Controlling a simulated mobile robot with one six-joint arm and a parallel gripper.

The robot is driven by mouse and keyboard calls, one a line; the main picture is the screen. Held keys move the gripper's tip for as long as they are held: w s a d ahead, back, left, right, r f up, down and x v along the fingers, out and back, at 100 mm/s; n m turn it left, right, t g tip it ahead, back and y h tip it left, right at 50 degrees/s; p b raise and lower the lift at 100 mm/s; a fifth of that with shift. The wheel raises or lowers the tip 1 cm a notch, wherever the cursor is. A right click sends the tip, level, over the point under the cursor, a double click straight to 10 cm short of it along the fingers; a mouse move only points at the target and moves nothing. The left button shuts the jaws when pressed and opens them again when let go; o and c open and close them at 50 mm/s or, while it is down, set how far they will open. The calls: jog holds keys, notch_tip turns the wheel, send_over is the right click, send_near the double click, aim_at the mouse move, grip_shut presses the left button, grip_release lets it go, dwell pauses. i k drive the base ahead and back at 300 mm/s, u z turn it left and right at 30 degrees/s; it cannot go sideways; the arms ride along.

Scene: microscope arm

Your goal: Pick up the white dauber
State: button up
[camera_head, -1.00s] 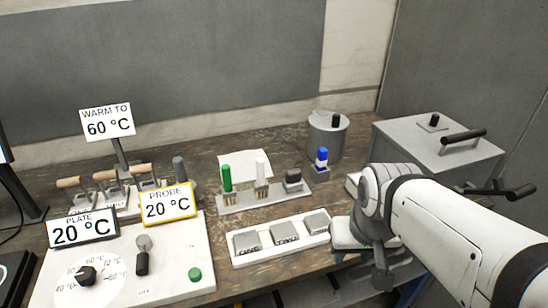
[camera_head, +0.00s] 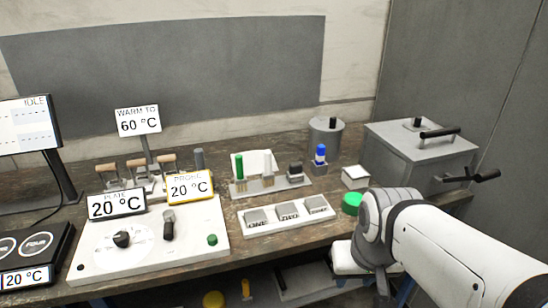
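The white dauber (camera_head: 267,165) stands upright in a small grey rack (camera_head: 262,188) on the bench, between a green dauber (camera_head: 239,167) and a dark-topped grey block (camera_head: 295,170). A white card behind it makes its outline hard to pick out. My gripper (camera_head: 381,280) is at the lower right, well apart from the rack and near the bench's front edge. It points downward and is partly hidden by my arm, so I cannot see whether its fingers are apart.
A blue-topped dauber (camera_head: 320,155) stands right of the rack. A tray of labelled blocks (camera_head: 287,218) lies in front of it. A hot plate panel (camera_head: 140,250) with temperature signs is at left. A grey canister (camera_head: 326,135), a lidded box (camera_head: 415,155) and a green disc (camera_head: 352,202) are at right.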

aim_at(268, 176)
jog(key=u, duration=0.1)
jog(key=i, duration=0.9)
jog(key=z, duration=0.05)
